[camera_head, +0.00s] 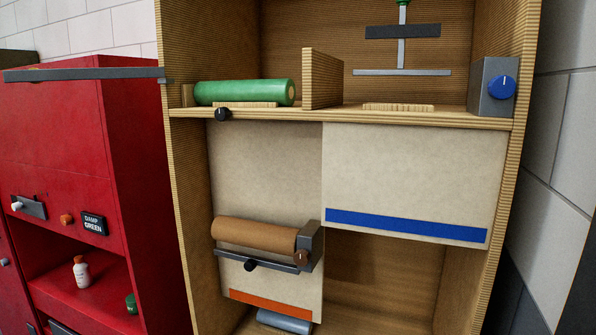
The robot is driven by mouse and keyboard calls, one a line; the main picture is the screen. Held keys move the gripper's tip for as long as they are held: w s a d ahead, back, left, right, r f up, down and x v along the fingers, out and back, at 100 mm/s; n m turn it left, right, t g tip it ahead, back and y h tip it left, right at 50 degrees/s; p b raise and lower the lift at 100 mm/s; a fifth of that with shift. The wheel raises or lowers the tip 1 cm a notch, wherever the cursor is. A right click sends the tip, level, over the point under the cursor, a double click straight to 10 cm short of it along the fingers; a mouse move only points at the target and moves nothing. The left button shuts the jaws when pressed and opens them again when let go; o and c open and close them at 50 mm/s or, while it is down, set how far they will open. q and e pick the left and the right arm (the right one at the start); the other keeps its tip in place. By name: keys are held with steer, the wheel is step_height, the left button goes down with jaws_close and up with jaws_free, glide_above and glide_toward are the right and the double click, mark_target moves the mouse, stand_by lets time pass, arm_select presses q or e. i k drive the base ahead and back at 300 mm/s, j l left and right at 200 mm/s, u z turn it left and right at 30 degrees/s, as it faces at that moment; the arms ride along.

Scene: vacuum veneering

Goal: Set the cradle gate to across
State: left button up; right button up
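No part is labelled as the cradle gate, and I cannot tell for sure which it is. A green roll (245,92) lies level on a low wooden cradle (246,104) at the left of the upper shelf. A long dark grey bar (85,74) points out to the left from the cabinet's left side, near this roll. A black knob (223,114) sits on the shelf's front edge below the roll. Lower down, a brown roll (254,235) rests in a grey holder (311,241) with a front bar and a second black knob (250,265). Neither gripper is in view.
A wooden divider (322,79) parts the upper shelf. Right of it are an empty wooden block (398,107), a hanging grey press bar (402,72) and a blue dial (502,87). A red cabinet (50,130) stands left, with a "DAMP GREEN" sign (93,223) and a white bottle (81,272).

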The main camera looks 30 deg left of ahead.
mark_target(34, 76)
steer(key=j+z, duration=0.1)
steer(key=j, duration=0.4)
steer(key=k+j+z, duration=0.15)
steer(key=j, duration=0.3)
steer(key=j+z, duration=0.1)
steer(key=j, duration=0.35)
steer(key=k+j+z, duration=0.15)
steer(key=j, duration=0.35)
steer(key=j+z, duration=0.1)
steer(key=j, duration=0.35)
steer(key=k+j+z, duration=0.1)
steer(key=j, duration=0.3)
steer(key=k+j+z, duration=0.15)
steer(key=j, duration=0.3)
steer(key=j+z, duration=0.15)
steer(key=j, duration=0.35)
steer(key=k+j+z, duration=0.15)
steer(key=j, duration=0.3)
steer(key=k+j+z, duration=0.15)
steer(key=j, duration=0.3)
steer(key=k+j+z, duration=0.15)
steer(key=j, duration=0.25)
steer(key=k+j+z, duration=0.2)
steer(key=j, duration=0.2)
steer(key=k+j+z, duration=0.15)
steer(key=k+j, duration=0.15)
